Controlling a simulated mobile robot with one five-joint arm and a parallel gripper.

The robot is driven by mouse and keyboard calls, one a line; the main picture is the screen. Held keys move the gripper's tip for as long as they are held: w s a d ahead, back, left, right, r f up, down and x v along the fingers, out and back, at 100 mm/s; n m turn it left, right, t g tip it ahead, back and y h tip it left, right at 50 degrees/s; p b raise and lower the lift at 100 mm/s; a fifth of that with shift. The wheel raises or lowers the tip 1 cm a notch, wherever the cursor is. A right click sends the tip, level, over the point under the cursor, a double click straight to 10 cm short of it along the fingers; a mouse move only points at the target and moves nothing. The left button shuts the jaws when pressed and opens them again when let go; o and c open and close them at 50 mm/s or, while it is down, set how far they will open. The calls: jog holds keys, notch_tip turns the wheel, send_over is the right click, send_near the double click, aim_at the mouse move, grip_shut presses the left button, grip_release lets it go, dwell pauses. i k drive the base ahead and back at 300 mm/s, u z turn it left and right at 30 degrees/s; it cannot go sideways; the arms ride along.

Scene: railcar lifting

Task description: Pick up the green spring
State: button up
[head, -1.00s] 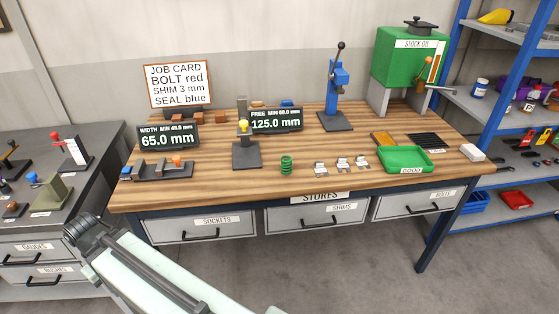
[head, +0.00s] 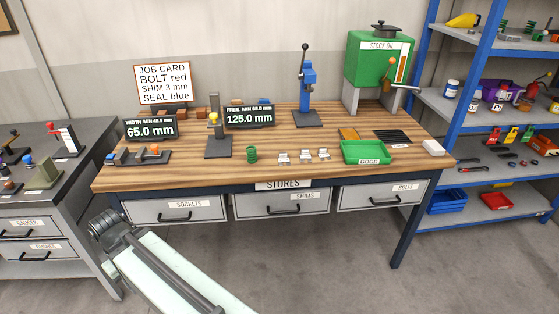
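The green spring (head: 252,155) stands upright on the wooden workbench (head: 200,177), near its front edge. It is right of the dark gauge stand with the yellow knob (head: 214,141) and left of the small metal shims (head: 303,155). My arm shows at the bottom left, below and in front of the bench, well away from the spring. My gripper's fingers are not seen in this view. A second group of green coils (head: 503,27) sits on the top shelf at the right.
A blue press (head: 307,91) and green oil tank (head: 379,62) stand behind. Drawers (head: 178,210) front the bench. Blue shelving (head: 480,85) is at right. Floor in front is clear.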

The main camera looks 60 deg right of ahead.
aim_at(250, 156)
jog(key=u, duration=0.15)
jog(key=i, duration=1.25)
jog(key=z, duration=0.05)
